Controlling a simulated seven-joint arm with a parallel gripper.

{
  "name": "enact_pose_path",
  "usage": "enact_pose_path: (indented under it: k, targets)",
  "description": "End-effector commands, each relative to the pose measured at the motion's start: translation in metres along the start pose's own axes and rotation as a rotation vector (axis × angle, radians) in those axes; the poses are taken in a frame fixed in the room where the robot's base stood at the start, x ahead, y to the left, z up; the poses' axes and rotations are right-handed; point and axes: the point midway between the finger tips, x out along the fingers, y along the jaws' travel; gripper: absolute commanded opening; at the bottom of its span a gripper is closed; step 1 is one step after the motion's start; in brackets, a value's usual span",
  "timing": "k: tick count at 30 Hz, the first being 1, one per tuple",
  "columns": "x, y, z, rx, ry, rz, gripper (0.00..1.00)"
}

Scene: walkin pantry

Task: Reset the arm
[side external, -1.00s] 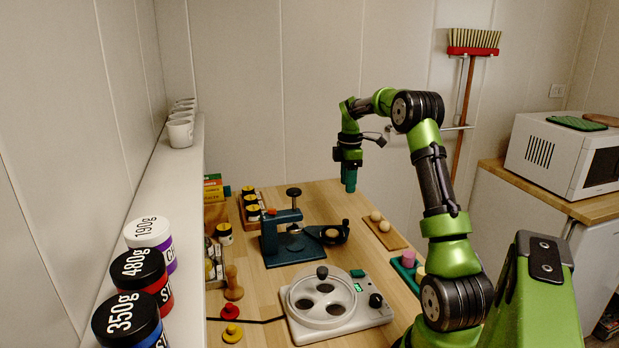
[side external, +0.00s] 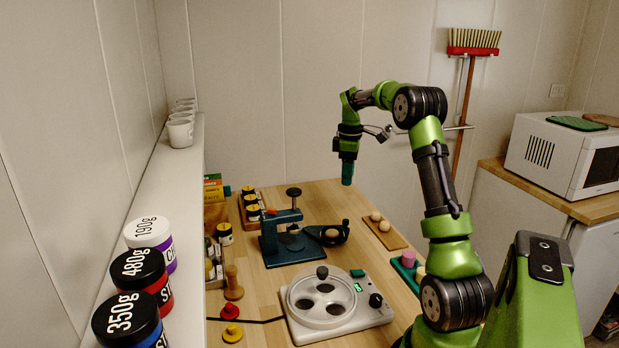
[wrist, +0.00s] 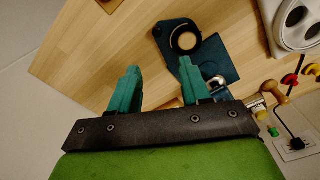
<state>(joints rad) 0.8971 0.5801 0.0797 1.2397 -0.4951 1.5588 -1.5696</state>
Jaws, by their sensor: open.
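My green arm reaches over the wooden table (side external: 300,195) in the side external view. My gripper (side external: 347,182), with teal fingers, points down above the far part of the table, apart from everything on it. In the wrist view my gripper (wrist: 158,75) shows its two fingers spread with nothing between them. Bare wood and the teal press (wrist: 200,62) lie beyond the fingers.
The teal press (side external: 283,240) stands left of my gripper. A wooden board with egg-like balls (side external: 384,224) lies to its right. A white round-topped appliance (side external: 335,310) is at the front. Jars (side external: 140,270) and cups line the left ledge. A white microwave (side external: 565,150) stands right.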

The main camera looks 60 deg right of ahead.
Motion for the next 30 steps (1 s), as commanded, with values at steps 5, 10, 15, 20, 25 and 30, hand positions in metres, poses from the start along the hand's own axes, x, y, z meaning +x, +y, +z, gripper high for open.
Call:
enact_pose_path:
  k: [5, 10, 15, 20, 25, 30]
  targets:
    - [-0.021, -0.073, -0.036, 0.323, 0.085, 0.044, 0.47]
    - [-0.043, -0.168, -0.061, 0.573, 0.216, 0.049, 0.47]
    - [-0.054, -0.261, -0.063, 0.735, 0.356, -0.004, 0.47]
    - [-0.055, -0.338, -0.048, 0.800, 0.473, -0.093, 0.47]
    - [-0.054, -0.393, -0.028, 0.731, 0.556, -0.170, 0.47]
    - [-0.066, -0.416, -0.022, 0.641, 0.614, -0.201, 0.47]
